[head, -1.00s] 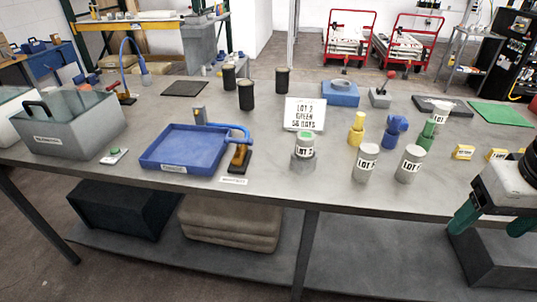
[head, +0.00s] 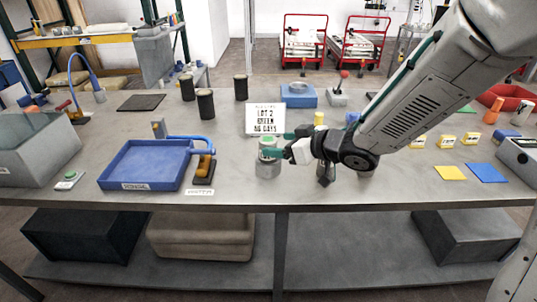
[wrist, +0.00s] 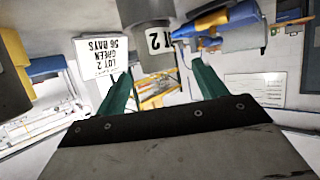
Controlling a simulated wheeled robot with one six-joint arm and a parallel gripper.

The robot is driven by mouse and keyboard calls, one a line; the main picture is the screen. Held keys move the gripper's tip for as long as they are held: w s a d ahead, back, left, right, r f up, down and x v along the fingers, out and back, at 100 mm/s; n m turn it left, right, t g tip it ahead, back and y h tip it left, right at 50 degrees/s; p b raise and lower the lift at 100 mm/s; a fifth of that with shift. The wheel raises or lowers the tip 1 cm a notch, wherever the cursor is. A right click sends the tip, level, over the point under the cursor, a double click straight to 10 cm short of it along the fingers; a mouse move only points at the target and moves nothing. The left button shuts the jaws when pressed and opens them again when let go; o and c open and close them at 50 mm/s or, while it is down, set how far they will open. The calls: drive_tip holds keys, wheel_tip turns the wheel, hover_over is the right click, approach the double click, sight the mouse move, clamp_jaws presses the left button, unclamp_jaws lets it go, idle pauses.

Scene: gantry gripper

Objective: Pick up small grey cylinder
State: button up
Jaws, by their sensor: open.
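My arm largely hides the other grey cylinders seen earlier.
The white sign (head: 279,119) stands close behind the cylinder. The table front is mostly clear.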

sight(263, 141)
drive_tip(key=x, duration=0.7)
drive_tip(key=shift+w+r, duration=0.1)
drive_tip(key=shift+w, duration=0.2)
drive_tip(key=shift+c, duration=0.3)
drive_tip(key=c, duration=1.3)
drive_tip(key=shift+r, duration=0.1)
